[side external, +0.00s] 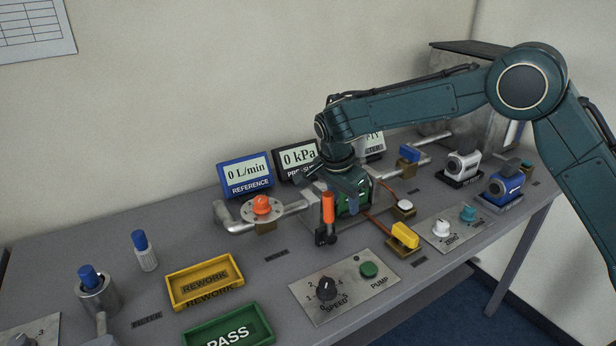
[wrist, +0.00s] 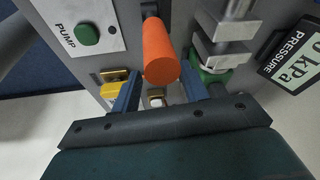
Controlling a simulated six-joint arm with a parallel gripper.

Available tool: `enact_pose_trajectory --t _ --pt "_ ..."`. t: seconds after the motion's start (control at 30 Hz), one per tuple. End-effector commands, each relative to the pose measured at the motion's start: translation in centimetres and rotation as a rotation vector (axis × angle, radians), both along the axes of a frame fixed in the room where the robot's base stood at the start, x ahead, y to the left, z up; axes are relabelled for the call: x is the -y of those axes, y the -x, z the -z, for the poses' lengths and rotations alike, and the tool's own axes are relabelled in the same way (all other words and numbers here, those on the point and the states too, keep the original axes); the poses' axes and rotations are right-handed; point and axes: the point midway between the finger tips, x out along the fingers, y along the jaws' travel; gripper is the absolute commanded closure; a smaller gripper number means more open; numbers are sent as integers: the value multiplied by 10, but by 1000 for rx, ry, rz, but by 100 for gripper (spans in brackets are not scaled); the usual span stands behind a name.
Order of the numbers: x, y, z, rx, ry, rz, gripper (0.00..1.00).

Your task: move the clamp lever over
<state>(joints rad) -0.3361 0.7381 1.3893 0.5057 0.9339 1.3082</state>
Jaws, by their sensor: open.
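The clamp lever has an orange handle (side external: 327,207) standing upright on a small black base (side external: 325,237) at the middle of the table. In the wrist view the orange handle (wrist: 160,50) points toward the camera. My gripper (side external: 346,196) is open, pointing down just right of the handle in the side view. In the wrist view my gripper's blue fingers (wrist: 159,78) show on either side of the handle's near end, with gaps and no visible contact. I cannot tell how deep the handle is between them. My gripper partly hides the clamp fixture (wrist: 225,25) in the side view.
The speed and pump panel (side external: 345,284) lies in front of the lever. A yellow valve handle (side external: 405,235) is to the right. The pressure display (side external: 297,158) and a pipe with an orange knob (side external: 262,204) stand behind and left. Yellow (side external: 174,293) and green trays lie at front left.

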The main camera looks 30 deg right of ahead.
Motion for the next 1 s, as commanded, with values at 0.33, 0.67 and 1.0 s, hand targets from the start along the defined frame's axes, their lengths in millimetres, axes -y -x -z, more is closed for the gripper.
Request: enact_pose_trajectory --t 0.33,0.67,1.0 --pt "12 0 4 0 -109 1 56" --pt "23 0 10 -1 -220 3 56" --pt "28 2 -8 3 -291 0 56"
